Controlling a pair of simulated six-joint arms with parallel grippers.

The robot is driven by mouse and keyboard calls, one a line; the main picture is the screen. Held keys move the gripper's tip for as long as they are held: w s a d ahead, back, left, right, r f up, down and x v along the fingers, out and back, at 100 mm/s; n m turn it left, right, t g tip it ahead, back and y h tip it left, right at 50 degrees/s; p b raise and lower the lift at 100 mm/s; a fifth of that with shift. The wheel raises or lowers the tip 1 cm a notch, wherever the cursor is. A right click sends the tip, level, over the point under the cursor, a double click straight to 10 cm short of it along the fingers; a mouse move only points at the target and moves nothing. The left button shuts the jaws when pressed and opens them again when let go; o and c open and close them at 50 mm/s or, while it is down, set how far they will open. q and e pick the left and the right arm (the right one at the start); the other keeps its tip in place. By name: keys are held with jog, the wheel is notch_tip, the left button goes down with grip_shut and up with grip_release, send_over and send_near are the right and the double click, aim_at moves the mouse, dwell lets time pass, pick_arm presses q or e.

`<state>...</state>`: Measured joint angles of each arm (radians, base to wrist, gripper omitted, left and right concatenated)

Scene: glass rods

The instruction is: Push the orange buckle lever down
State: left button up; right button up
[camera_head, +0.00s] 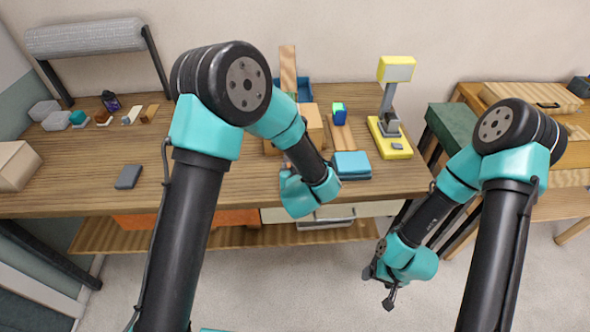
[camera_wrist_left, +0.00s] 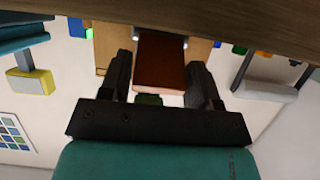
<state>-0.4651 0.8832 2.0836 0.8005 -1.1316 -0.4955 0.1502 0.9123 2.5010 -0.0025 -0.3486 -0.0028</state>
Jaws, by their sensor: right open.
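The orange buckle lever (camera_wrist_left: 160,62) shows dark orange-red in the left wrist view, whose picture is upside down. It fills most of the space between the two black fingers of my left gripper (camera_wrist_left: 160,80). The fingers stand apart, one on each side of it, and I cannot tell whether they touch it. A wooden box (camera_wrist_left: 109,50) is behind it. In the head view the box (camera_head: 314,122) is partly hidden by my left arm, and my left fingers are mostly hidden. My right gripper (camera_head: 379,285) is open and empty, low in front of the table, over the floor.
A blue stack (camera_head: 351,165) lies right of my left wrist on the wooden table (camera_head: 85,180). A dark grey block (camera_head: 128,177) and several small items are on the left. The left front of the table is mostly free.

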pick_arm(q)
jog(key=c, duration=0.5)
jog(key=shift+c, duration=0.2)
jog(key=shift+f, duration=0.1)
jog(key=shift+s+f+t, duration=0.15)
jog(key=shift+f+t, duration=0.15)
jog(key=shift+t, duration=0.4)
jog(key=shift+s+f+t, duration=0.15)
jog(key=shift+f+t, duration=0.15)
jog(key=shift+t, duration=0.4)
jog(key=o, duration=0.9)
jog(key=shift+o, duration=0.2)
